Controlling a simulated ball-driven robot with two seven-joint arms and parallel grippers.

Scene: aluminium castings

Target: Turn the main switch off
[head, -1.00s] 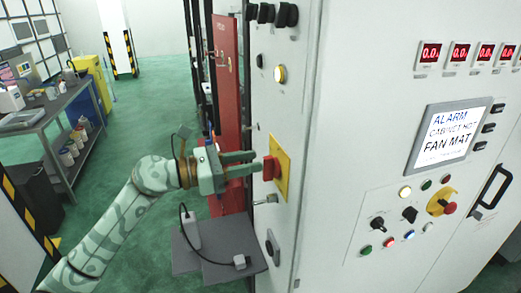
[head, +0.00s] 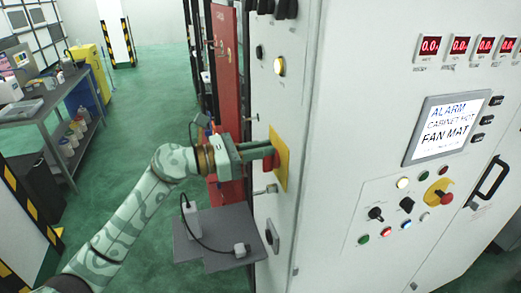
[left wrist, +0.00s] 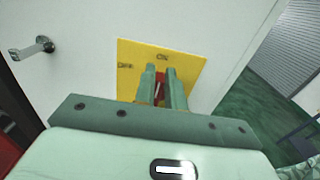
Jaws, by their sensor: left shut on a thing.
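The main switch is a red handle (head: 269,162) on a yellow plate (head: 281,160) on the narrow side of the white cabinet. In the left wrist view the yellow plate (left wrist: 190,72) bears the word ON at its top and OFF at its left. My left gripper (head: 268,155) is at the plate, shut on the red handle. In the left wrist view its fingers (left wrist: 159,74) stand on either side of the handle (left wrist: 159,88) and hide most of it, so its exact angle is hard to tell. My right gripper is in no view.
A grey shelf (head: 215,240) with a white plug and cable is below my left gripper. A metal door handle (left wrist: 32,48) sticks out beside the plate. A red panel (head: 224,70) stands behind. The cabinet front has a screen (head: 448,127) and several knobs.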

